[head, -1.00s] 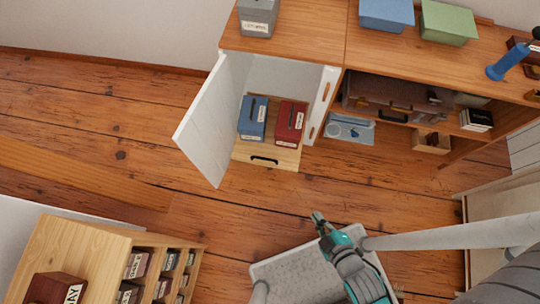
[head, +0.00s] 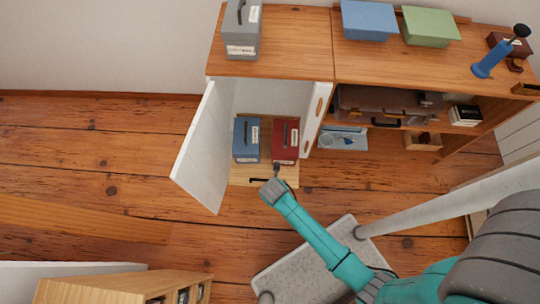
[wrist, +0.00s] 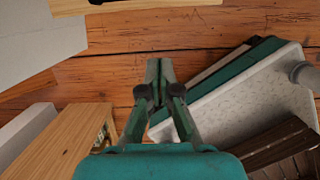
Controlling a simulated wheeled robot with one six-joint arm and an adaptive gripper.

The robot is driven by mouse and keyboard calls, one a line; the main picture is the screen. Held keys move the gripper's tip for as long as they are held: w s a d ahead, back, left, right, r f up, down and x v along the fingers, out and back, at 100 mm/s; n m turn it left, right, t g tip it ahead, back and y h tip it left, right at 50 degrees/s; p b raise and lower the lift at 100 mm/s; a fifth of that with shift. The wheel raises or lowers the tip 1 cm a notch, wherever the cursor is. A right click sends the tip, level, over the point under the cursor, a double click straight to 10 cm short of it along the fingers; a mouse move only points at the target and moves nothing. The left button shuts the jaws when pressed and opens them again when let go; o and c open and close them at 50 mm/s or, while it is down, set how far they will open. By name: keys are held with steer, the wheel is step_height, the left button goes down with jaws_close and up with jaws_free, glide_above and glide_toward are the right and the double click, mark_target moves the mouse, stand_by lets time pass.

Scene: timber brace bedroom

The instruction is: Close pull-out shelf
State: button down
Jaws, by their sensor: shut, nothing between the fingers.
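The pull-out shelf (head: 241,175) is a light wooden board with a black handle (head: 258,180) at its front. It sticks out of the open white cabinet at the left end of the desk. A blue box (head: 246,140) and a red box (head: 285,142) stand on it. My gripper (head: 276,169) is shut and empty, and in the head view overlaps the shelf's front right part. In the wrist view my gripper (wrist: 159,65) points at bare floor, and the shelf front (wrist: 68,6) shows at the top left, apart from the fingers. I cannot tell contact from the head view.
The cabinet's white door (head: 203,150) stands open at the shelf's left. A grey box (head: 241,30) sits on the desktop (head: 285,40) above. A wooden cubby unit (head: 120,290) stands at the lower left. Bare floor (head: 110,160) lies left of the door.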

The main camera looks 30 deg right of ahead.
steer(key=w+d+f, duration=0.3)
steer(key=w+f, duration=0.2)
steer(key=f, duration=0.5)
steer(key=shift+w+d+f, duration=0.15)
steer(key=shift+d+f, duration=0.1)
steer(key=shift+d, duration=0.05)
